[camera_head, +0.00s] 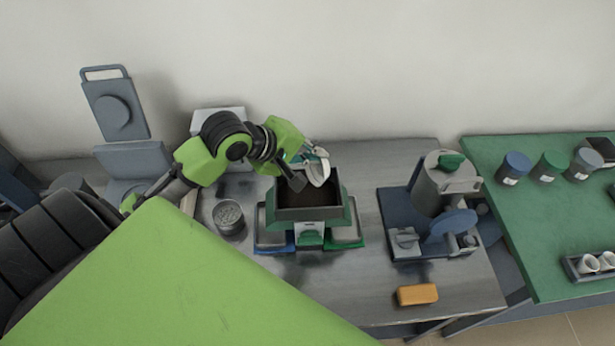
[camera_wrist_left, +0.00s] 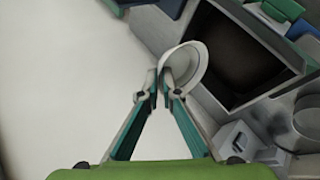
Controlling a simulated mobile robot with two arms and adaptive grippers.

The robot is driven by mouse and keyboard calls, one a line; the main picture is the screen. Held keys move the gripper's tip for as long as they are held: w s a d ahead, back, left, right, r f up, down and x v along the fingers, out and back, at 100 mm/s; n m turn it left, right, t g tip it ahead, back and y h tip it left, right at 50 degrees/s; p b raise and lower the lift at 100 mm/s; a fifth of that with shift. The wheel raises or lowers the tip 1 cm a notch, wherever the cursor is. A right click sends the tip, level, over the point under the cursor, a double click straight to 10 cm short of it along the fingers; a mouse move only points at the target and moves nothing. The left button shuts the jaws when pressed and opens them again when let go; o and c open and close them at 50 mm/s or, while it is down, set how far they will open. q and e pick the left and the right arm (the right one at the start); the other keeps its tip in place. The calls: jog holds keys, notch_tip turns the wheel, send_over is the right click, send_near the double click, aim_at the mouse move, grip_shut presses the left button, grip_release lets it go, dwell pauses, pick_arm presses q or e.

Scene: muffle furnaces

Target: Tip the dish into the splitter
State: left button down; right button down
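The white dish (camera_head: 319,171) is tilted steeply over the back edge of the splitter (camera_head: 341,216). In the left wrist view the dish (camera_wrist_left: 196,63) is pinched at its rim between the fingertips of my left gripper (camera_wrist_left: 162,84). The left gripper (camera_head: 312,156) reaches in from behind and left of the splitter. The splitter's open hopper (camera_wrist_left: 237,45) has dark brown material in it. A blue tray and a green tray sit at the splitter's base. My right gripper is not in view.
A round metal tin (camera_head: 229,217) stands left of the splitter. A grey machine (camera_head: 433,190) with a cylinder stands to the right, and an orange block (camera_head: 417,295) lies in front. A green table (camera_head: 529,226) holds several lidded jars.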

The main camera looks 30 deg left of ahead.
pick_arm(q)
jog(key=shift+w+d+r+g+p, duration=0.2)
jog(key=shift+w+r+g+p, duration=0.15)
jog(key=shift+p, duration=0.5)
jog(key=shift+w+d+f+g+y+b, duration=0.15)
jog(key=shift+w+f+g+y+b, duration=0.1)
jog(key=shift+f+y+b, duration=0.1)
jog(key=shift+w+d+f+g+y, duration=0.25)
jog(key=shift+w+g, duration=0.1)
jog(key=shift+g, duration=0.15)
jog(key=shift+w+d+f+g+y, duration=0.1)
jog(key=shift+w+g+y, duration=0.15)
jog(key=shift+g, duration=0.25)
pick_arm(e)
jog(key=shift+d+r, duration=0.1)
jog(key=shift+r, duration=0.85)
pick_arm(q)
jog(key=w+f+g+y, duration=0.1)
jog(key=w+d+g+y, duration=0.1)
jog(key=g, duration=0.1)
jog(key=shift+d+f+m, duration=0.1)
jog(key=shift+f+m, duration=0.2)
jog(key=shift+f, duration=0.05)
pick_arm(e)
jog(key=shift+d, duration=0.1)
